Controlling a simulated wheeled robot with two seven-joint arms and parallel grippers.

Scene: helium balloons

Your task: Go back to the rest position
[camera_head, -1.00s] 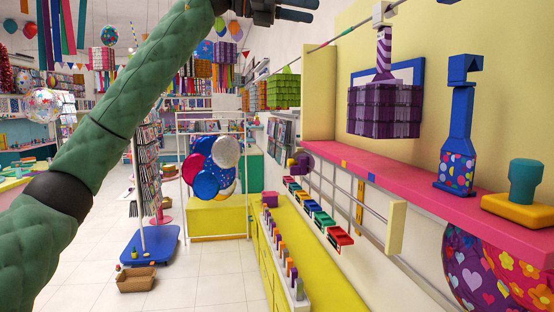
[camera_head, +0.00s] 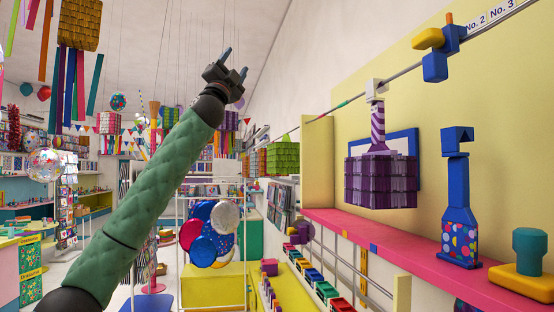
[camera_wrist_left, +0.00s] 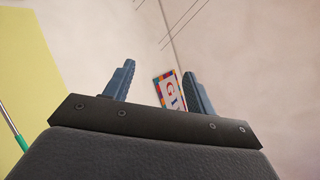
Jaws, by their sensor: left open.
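My left gripper (camera_head: 234,66) is raised high at the upper middle of the head view, at the end of my green-sleeved left arm. Its two blue fingers are apart with nothing between them. In the left wrist view the open fingers (camera_wrist_left: 157,82) point up toward a pale wall and ceiling. Part of a sign with coloured edges (camera_wrist_left: 168,90) shows behind them, clear of the fingers. My right gripper is in neither view.
A pink shelf (camera_head: 400,245) at the right holds a blue spotted bottle-shaped item (camera_head: 458,215) and a yellow-and-teal block (camera_head: 527,262). Foil balloons (camera_head: 208,232) float at a white rack. Space around the raised gripper looks open.

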